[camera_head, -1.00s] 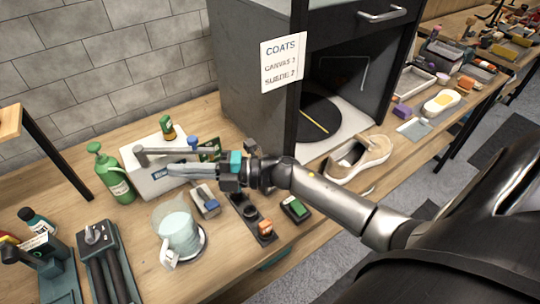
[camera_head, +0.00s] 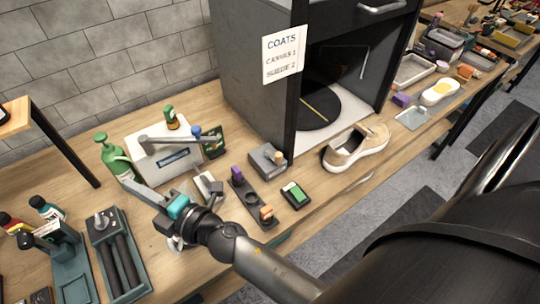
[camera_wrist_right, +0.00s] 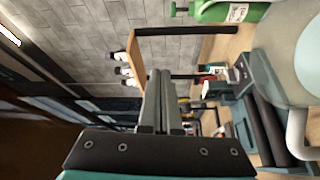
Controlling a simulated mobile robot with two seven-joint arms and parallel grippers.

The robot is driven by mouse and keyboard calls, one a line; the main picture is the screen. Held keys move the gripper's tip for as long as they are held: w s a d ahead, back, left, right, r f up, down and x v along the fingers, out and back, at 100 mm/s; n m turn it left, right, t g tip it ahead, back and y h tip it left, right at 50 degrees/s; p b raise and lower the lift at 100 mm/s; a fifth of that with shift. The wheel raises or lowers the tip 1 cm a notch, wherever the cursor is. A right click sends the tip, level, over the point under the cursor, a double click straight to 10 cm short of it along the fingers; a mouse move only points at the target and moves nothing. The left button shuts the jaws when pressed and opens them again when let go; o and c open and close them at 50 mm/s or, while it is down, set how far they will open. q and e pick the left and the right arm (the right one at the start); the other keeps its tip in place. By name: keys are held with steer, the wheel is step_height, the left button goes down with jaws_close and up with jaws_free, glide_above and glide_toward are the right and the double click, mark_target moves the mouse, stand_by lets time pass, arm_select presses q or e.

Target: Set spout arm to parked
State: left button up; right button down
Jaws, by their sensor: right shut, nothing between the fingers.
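The spout arm (camera_head: 172,139) is a grey bar on top of the white box (camera_head: 168,171) near the wall. It reaches right across the box, with a blue knob (camera_head: 196,131) near its right end. My right gripper (camera_head: 132,184) is shut and empty, in front of and to the left of the box, apart from the spout arm. Its closed fingers also show in the right wrist view (camera_wrist_right: 160,76). The spout arm cannot be made out in that view. My left gripper is out of view.
A green bottle (camera_head: 112,158) stands left of the box. The clear pitcher (camera_wrist_right: 288,55) is close by my right gripper, mostly hidden behind it in the head view. A roller stand (camera_head: 118,265) is at front left; a beige sneaker (camera_head: 355,147) is at right.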

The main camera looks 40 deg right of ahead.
steer(key=r+b+v, duration=0.1)
steer(key=b+v, duration=0.1)
steer(key=v, duration=0.8)
steer(key=w+d+f+m+g+h, duration=0.1)
steer(key=d+f+m+h, duration=0.2)
steer(key=d+m+h, duration=0.3)
steer(key=d+f+m+g+h, duration=0.1)
steer(key=d+f+m+h, duration=0.25)
steer(key=d+m, duration=0.35)
steer(key=s+f+m+g+b, duration=0.1)
steer(key=s+f+m+g, duration=0.5)
steer(key=f, duration=0.8)
steer(key=shift+s+d+g, duration=0.45)
steer(key=shift+s+g, duration=1.35)
steer(key=shift+s, duration=0.35)
